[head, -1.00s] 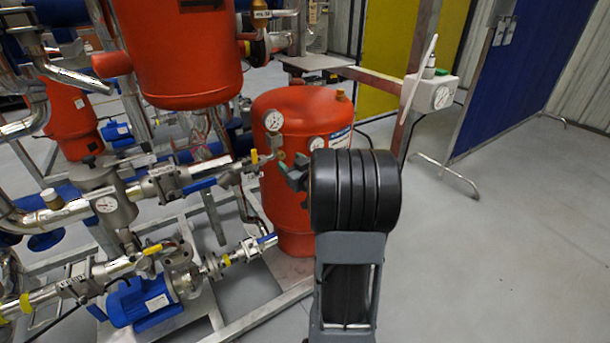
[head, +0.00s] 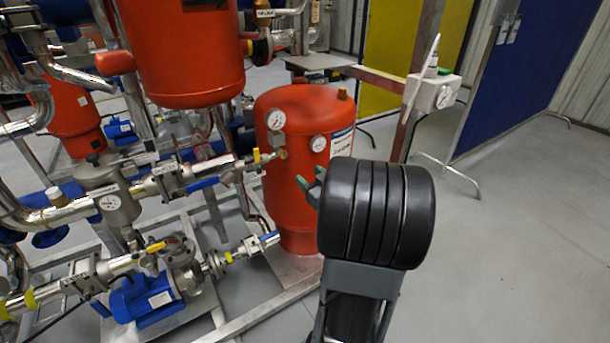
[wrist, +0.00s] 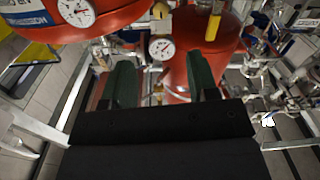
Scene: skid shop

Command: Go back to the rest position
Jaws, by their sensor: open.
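My gripper (head: 311,187) shows in the head view just left of my dark arm, in front of the lower red tank (head: 297,215). Most of it is hidden behind the arm. In the wrist view its two green fingers (wrist: 163,85) stand apart with nothing held between them. Beyond the fingers are a red tank (wrist: 190,62) and a pressure gauge (wrist: 161,49). A yellow valve handle (wrist: 213,25) shows at the top of that view. I cannot tell the exact distance from the fingers to these parts.
The pipe skid with a blue pump (head: 145,299) and metal frame (head: 250,318) fills the left. Open grey floor (head: 510,250) lies on the right.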

